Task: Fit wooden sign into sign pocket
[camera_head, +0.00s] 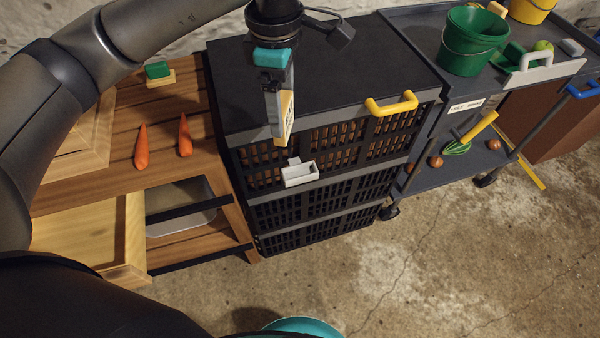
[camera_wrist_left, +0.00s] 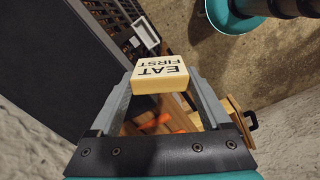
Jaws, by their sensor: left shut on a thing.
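The wooden sign (camera_head: 287,112) is a small pale block, lettered "EAT FIRST" in the left wrist view (camera_wrist_left: 160,77). My left gripper (camera_head: 277,118) is shut on it, with one finger on each side in the wrist view. The sign pocket (camera_head: 300,175) is a small white open-topped holder on the front of the top black crate. It also shows in the wrist view (camera_wrist_left: 146,34), beyond the sign. In the head view the sign is above and slightly left of the pocket, apart from it. My right gripper is not in view.
Stacked black crates (camera_head: 325,205) have a dark lid (camera_head: 340,75) and a yellow handle (camera_head: 391,104). Left is a wooden bench (camera_head: 190,95) with two carrots (camera_head: 141,148) and a green-topped block (camera_head: 158,71). Right is a grey cart (camera_head: 405,20) with a green bucket (camera_head: 470,45).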

